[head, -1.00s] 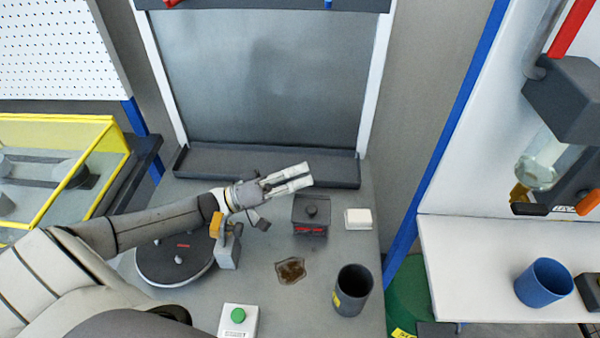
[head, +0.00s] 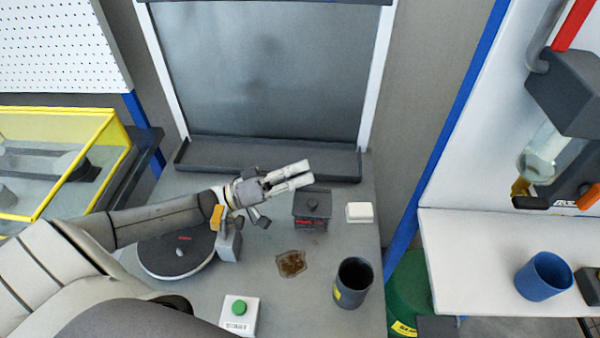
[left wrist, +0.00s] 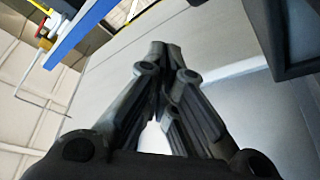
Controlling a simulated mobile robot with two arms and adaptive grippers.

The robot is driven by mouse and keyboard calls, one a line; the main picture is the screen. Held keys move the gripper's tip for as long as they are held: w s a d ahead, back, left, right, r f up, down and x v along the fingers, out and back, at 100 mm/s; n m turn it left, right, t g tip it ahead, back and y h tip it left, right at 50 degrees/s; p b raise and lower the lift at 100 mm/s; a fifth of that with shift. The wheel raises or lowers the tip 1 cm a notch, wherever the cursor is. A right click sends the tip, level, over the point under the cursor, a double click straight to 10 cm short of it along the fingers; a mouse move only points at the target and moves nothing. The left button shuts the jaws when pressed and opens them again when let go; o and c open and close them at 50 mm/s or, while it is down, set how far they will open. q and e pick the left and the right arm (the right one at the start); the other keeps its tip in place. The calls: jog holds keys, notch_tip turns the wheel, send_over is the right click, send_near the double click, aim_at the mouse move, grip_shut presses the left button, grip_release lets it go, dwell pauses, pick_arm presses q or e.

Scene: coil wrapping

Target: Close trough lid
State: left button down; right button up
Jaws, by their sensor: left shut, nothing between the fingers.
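A long, shallow dark trough (head: 270,150) lies along the back of the grey table, at the foot of a large upright grey panel (head: 260,70) between white side rails. I cannot tell whether this panel is its lid. My left gripper (head: 308,174) is shut and empty, above the table between the trough and the box. Its fingers also show in the left wrist view (left wrist: 165,60), tips together. My right gripper is out of view.
A round dark disc (head: 180,259) lies under my left forearm. A small white block (head: 360,212), a brown patch (head: 291,263), a dark cup (head: 353,284) and a green-button box (head: 239,314) are on the table. A yellow-framed case (head: 40,165) stands left.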

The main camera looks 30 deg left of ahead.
aim_at(300, 195)
pick_arm(q)
notch_tip(300, 195, up, 10)
dwell(0.5)
